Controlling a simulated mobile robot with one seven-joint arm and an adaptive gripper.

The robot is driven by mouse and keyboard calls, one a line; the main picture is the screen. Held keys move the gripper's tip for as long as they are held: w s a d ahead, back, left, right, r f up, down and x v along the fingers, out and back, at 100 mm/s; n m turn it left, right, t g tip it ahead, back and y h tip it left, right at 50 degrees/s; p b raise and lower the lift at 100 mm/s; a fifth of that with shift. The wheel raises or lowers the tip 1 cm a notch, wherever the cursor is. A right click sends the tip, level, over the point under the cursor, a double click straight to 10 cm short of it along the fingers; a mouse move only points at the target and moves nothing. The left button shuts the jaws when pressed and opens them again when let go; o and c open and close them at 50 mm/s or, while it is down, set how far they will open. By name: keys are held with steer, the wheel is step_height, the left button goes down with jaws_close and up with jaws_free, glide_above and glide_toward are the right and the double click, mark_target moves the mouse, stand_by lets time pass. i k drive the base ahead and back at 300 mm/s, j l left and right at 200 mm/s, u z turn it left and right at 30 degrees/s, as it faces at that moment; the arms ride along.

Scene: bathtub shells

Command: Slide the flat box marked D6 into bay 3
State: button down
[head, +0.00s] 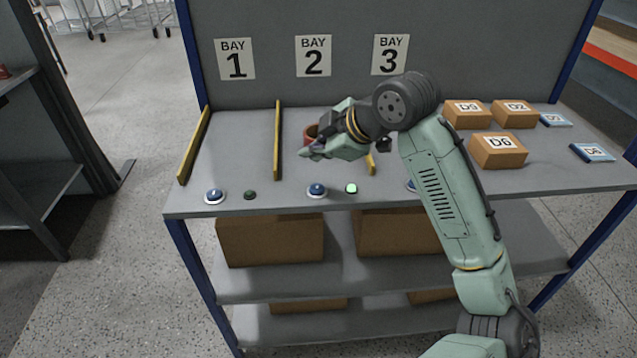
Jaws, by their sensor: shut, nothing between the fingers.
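The flat box marked D6 (593,152) is thin, blue and white, and lies at the right end of the bench top near the front edge. Bay 3 is marked by a sign (389,54) on the back panel. My arm hides much of the bay floor below that sign. My gripper (305,153) is over bay 2, far to the left of the flat box. It is shut and empty, with its fingers pointing left.
A brown cardboard box (498,151) also reads D6; boxes D9 (466,114) and D2 (514,113) stand behind it. Another flat box (555,119) lies farther back. A reddish object (311,131) is partly hidden behind my gripper. A green lamp (351,188) glows below bay 2.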

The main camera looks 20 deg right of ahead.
mark_target(494, 150)
steer(key=z, duration=1.5)
